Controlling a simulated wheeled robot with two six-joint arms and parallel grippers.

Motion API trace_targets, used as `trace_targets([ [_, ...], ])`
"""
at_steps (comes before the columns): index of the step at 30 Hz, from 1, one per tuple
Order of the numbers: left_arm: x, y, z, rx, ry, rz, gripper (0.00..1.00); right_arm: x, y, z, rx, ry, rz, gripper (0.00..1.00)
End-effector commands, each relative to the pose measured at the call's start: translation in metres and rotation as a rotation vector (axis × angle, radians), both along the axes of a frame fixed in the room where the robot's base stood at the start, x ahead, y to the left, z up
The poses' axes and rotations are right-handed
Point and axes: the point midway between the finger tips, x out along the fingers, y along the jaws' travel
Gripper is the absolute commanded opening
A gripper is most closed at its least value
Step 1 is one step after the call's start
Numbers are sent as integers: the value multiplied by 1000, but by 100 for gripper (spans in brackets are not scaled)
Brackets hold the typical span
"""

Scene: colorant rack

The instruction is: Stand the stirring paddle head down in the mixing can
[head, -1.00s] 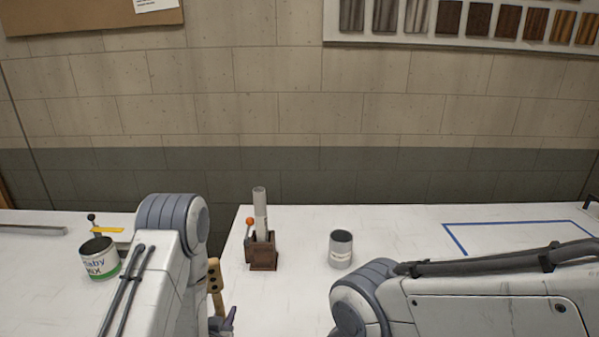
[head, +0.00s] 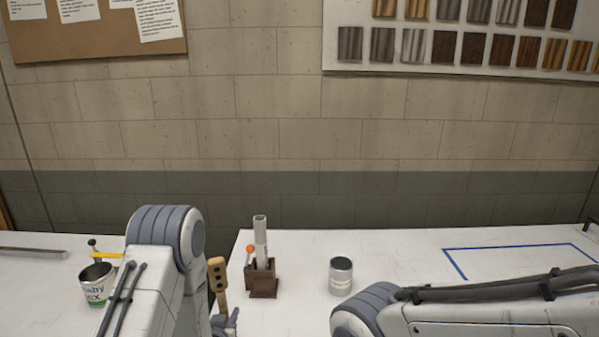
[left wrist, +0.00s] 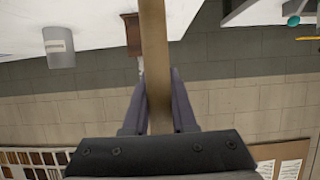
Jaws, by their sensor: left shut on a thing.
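The wooden stirring paddle (head: 218,278) stands roughly upright in the head view, its holed end up. My left gripper (head: 226,320) is shut on it low down, partly hidden by my left arm. The left wrist view shows the paddle (left wrist: 154,55) as a long strip between the gripper's fingers (left wrist: 159,105). An open, plain grey metal can (head: 341,276), apparently the mixing can, stands on the white table right of the paddle and apart from it. It also shows in the left wrist view (left wrist: 60,46). My right gripper is out of view.
A brown holder (head: 263,282) with a grey tube (head: 260,238) and an orange-knobbed handle (head: 251,249) stands between paddle and can. A labelled can (head: 97,286) stands on the left table. A blue outline (head: 520,248) marks clear table at the right.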

Motion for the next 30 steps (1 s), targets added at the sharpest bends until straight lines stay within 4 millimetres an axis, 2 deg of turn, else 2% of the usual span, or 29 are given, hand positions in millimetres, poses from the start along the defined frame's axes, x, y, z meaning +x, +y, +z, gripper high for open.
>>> trace_targets([
  [5,0,0,-1,49,-1,-20,0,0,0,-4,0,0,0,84],
  [15,0,0,-2,535,-3,-220,0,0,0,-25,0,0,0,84],
  [19,0,0,-2,677,-1,-279,0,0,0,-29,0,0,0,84],
  [30,0,0,0,736,0,-304,0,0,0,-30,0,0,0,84],
])
